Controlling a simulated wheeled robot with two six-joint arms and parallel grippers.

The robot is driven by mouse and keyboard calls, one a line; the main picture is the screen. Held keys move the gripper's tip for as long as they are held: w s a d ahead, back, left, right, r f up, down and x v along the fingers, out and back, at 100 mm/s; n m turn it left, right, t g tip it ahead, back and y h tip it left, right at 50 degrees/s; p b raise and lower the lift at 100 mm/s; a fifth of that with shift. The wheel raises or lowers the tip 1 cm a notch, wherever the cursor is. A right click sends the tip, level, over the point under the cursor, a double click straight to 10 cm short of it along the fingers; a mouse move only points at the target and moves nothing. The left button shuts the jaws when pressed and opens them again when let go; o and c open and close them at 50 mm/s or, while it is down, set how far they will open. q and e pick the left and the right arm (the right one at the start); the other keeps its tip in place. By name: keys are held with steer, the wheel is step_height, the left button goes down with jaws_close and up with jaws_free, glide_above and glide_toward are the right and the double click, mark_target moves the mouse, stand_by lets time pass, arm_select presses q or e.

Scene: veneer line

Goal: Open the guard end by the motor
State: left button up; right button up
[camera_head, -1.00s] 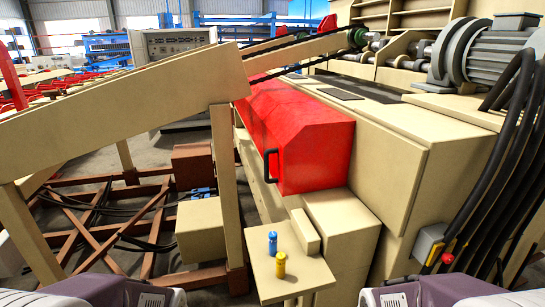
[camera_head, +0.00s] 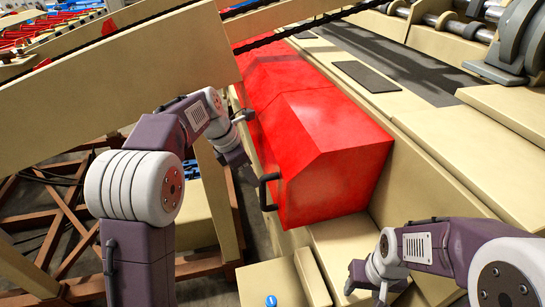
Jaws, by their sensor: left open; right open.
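The red guard (camera_head: 335,145) lies along the cream machine, with its lid down. A black bar handle (camera_head: 266,192) is on its near left face. Only the grey round end of the motor (camera_head: 525,40) shows at the top right. My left gripper (camera_head: 242,140) is open and empty, left of the guard, above and a little left of the handle, and apart from it. My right gripper (camera_head: 368,288) is open and empty, low in front of the guard's near end, over the cream housing.
A cream sloping beam (camera_head: 120,85) crosses the upper left, with a cream post (camera_head: 218,200) below it. A small ledge (camera_head: 262,280) with a blue button (camera_head: 271,301) is at the bottom. Dark red floor framing (camera_head: 60,225) lies at the left.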

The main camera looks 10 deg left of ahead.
mark_target(262, 190)
steer(key=shift+w+r, duration=0.15)
steer(key=shift+w, duration=0.2)
arm_select(q)
steer(key=x, duration=0.2)
steer(key=p+x, duration=0.1)
steer(key=x, duration=0.1)
steer(key=d+x, duration=0.1)
steer(key=x, duration=0.2)
steer(key=shift+s+r, duration=0.1)
steer(key=shift+s, duration=0.15)
steer(key=shift+w+d+f, duration=0.1)
steer(key=shift+f, duration=0.2)
steer(key=shift+s+d+r, duration=0.1)
steer(key=shift+s+r, duration=0.1)
steer(key=shift+s, duration=0.5)
steer(key=c, duration=0.4)
steer(key=shift+w+f, duration=0.1)
steer(key=shift+w, duration=0.1)
jaws_close()
arm_select(e)
steer(key=s+r, duration=0.2)
steer(key=shift+s+d, duration=0.1)
steer(key=shift+s, duration=0.25)
